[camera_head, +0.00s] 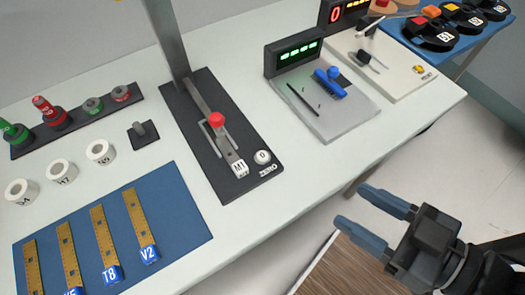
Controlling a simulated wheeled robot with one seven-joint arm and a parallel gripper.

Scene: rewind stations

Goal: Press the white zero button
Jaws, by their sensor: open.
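The white zero button (262,157) is a small round knob on the front right corner of a dark base plate (240,186), with the word ZERO printed beside it. A red-knobbed lever (216,119) and a white tag marked M1 (239,168) are on the same plate, just left of the button. My gripper (364,208) is at the lower right, off the table's front edge, to the right of the button and apart from it. Its two blue-grey fingers are spread and empty, pointing left.
A grey scale-like device (325,100) with a green display stands right of the plate. A blue mat (172,222) with several yellow strips lies at left. White rings (62,171) and a rack (75,115) of red and green pieces stand behind it. A grey post rises behind the lever.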

